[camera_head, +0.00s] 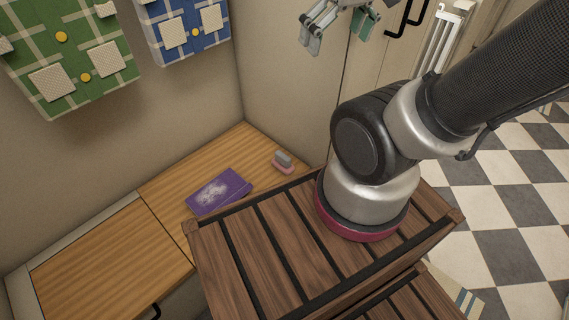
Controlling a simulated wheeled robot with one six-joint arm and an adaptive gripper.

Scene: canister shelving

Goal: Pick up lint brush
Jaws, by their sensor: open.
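A small pink and grey object (283,163), which looks like the lint brush, lies on the wooden counter near the corner of the walls. It is small in the picture, so its details are hard to tell. My gripper (338,34) is at the top of the view, partly cut off by the picture edge. It is open, with nothing seen between its fingers. It is raised well above the counter and apart from the brush.
A purple book (218,191) lies on the counter (110,255), left of the brush. Green (75,50) and blue (187,28) plaid hangings are on the left wall. Tall cabinet doors (385,60) with dark handles stand behind my gripper. Checkered floor (510,210) is at right.

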